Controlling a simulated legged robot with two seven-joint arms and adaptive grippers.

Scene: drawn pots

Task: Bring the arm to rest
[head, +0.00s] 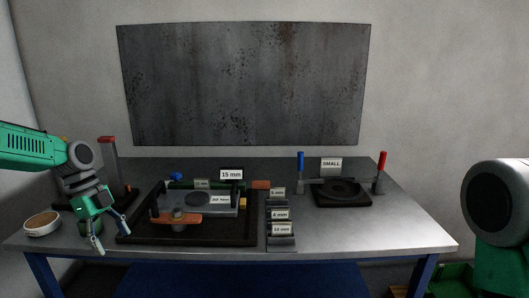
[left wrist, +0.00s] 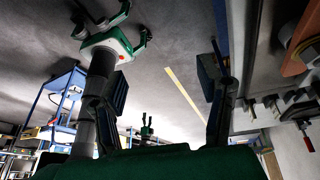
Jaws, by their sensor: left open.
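My left gripper (head: 111,236) hangs at the left front of the grey workbench (head: 400,228), its two fingers apart and pointing down. Nothing shows between them. In the left wrist view the fingers of the left gripper (left wrist: 162,80) stand wide apart with an empty gap. A green round thing stands behind the gripper and is partly hidden by it. My right arm (head: 500,220) shows at the right edge; its gripper is out of the head view.
A round bowl (head: 41,222) stands left of the gripper. A dark tray (head: 135,236) with a fixture lies to its right. Labelled blocks (head: 281,229) and a black plate (head: 343,199) between blue- and red-handled posts stand farther right. The right front of the bench is clear.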

